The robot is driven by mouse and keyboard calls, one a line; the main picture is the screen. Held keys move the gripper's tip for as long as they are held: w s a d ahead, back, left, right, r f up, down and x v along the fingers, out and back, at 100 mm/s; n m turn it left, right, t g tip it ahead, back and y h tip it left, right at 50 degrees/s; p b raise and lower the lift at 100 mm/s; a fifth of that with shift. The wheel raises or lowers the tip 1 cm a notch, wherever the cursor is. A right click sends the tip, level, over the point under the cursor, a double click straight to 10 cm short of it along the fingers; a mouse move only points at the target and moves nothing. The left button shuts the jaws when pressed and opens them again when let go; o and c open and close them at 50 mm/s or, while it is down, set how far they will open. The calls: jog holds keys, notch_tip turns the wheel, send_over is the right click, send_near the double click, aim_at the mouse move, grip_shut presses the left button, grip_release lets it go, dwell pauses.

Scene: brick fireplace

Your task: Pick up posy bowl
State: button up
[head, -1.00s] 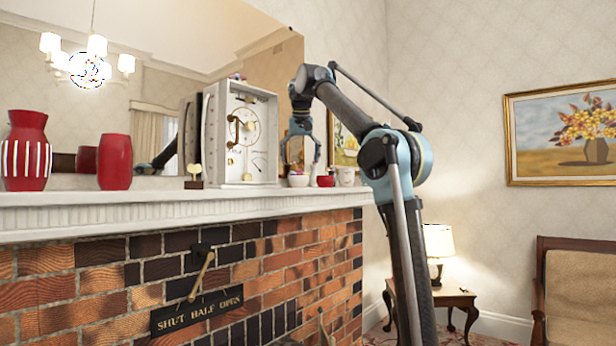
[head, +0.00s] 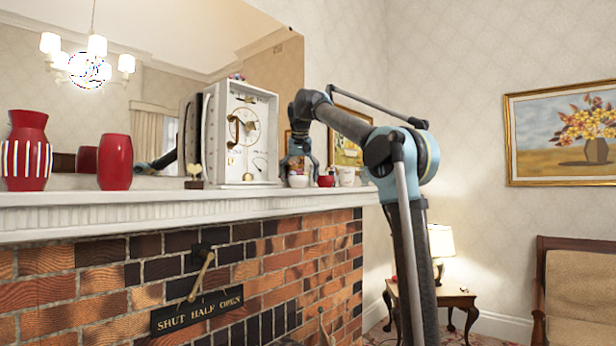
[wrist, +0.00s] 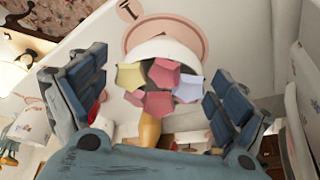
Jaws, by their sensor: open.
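The posy bowl (head: 298,181) is a small pale bowl on the white mantel, just right of the clock. In the wrist view, pink, yellow and pale lavender flower shapes of the posy bowl (wrist: 158,78) sit between my two blue fingers, with a white rounded shape behind them. My gripper (head: 298,168) points down right over the bowl in the head view. Its fingers are apart, one on each side of the flowers in the wrist view (wrist: 150,95). I cannot tell if either finger touches the bowl.
A white clock (head: 240,135) stands close left of my gripper. A red bowl (head: 326,181) and a white cup (head: 346,177) stand close on the right. Red vases (head: 115,162) are far left on the mantel (head: 120,205). A mirror (head: 215,60) rises behind.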

jog(key=shift+c, duration=0.2)
jog(key=c, duration=1.2)
jog(key=shift+r, duration=0.1)
